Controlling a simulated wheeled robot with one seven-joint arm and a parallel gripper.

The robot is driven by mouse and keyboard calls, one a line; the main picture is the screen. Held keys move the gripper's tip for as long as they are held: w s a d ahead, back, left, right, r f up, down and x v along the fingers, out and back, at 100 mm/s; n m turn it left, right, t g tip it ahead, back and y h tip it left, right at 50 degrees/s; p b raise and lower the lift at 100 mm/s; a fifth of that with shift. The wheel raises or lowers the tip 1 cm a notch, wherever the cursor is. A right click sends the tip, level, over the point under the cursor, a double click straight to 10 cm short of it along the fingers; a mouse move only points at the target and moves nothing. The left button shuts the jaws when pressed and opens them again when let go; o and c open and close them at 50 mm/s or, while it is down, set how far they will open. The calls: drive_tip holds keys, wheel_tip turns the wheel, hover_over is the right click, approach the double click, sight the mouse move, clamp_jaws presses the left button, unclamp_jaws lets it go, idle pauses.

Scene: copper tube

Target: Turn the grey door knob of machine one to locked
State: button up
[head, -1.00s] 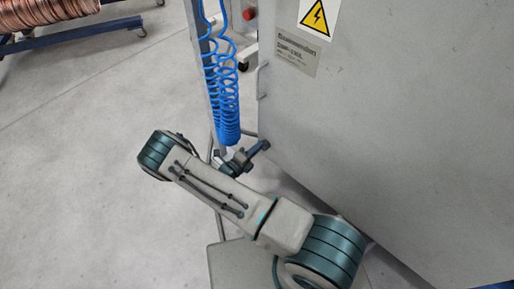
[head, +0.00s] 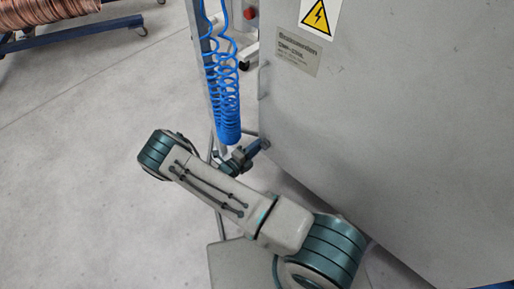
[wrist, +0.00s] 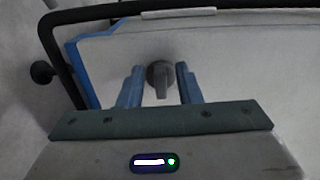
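The grey door knob (wrist: 160,76) shows in the wrist view, round with a raised grip bar that points down in the picture. It sits on a pale panel with a blue edge. My gripper (wrist: 158,84) is open, with one blue finger on each side of the knob and a gap on both sides. I cannot tell how deep the fingertips reach around it. In the head view my arm hides the knob, and only part of my gripper (head: 240,160) shows beside the lower left edge of the grey machine cabinet (head: 400,130).
A coiled blue hose (head: 226,100) hangs on a post close to my gripper. A black bar (wrist: 60,50) and a round black knob (wrist: 42,72) show at the left in the wrist view. Copper coil (head: 50,14) lies far left. The floor at left is clear.

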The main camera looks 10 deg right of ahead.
drive_tip(key=shift+d, duration=0.15)
drive_tip(key=p+v, duration=0.2)
drive_tip(key=v, duration=1.2)
drive_tip(key=s+d+r+m+g+y+p, duration=0.1)
drive_tip(key=d+r+m+g+y+p, duration=0.25)
drive_tip(key=r+m, duration=0.7)
drive_tip(key=s+d+r+m+g+y+p, duration=0.15)
drive_tip(key=r+m+g+p, duration=0.4)
drive_tip(key=r, duration=0.95)
drive_tip(key=s+d+r+m+g+y+p, duration=0.1)
drive_tip(key=d+r+m+g+p, duration=0.45)
drive_tip(key=r, duration=0.75)
drive_tip(key=s+r+m+t+y+p, duration=0.2)
drive_tip(key=s+r+m+y+p, duration=0.1)
drive_tip(key=r+m, duration=0.4)
drive_tip(key=s+d+r+m+t+y+p, duration=0.1)
drive_tip(key=s+r+m+t+y+p, duration=0.2)
drive_tip(key=r, duration=1)
drive_tip(key=s+d+r+m+t+y+p, duration=0.1)
drive_tip(key=s+r+m+t+y+p, duration=0.1)
drive_tip(key=s+r+m+p, duration=0.5)
wheel_tip(320, 180, up, 3)
drive_tip(key=m+y, duration=0.1)
drive_tip(key=m, duration=0.3)
drive_tip(key=shift+d+m+p, duration=0.2)
drive_tip(key=shift+m+p, duration=0.1)
drive_tip(key=shift+m, duration=0.05)
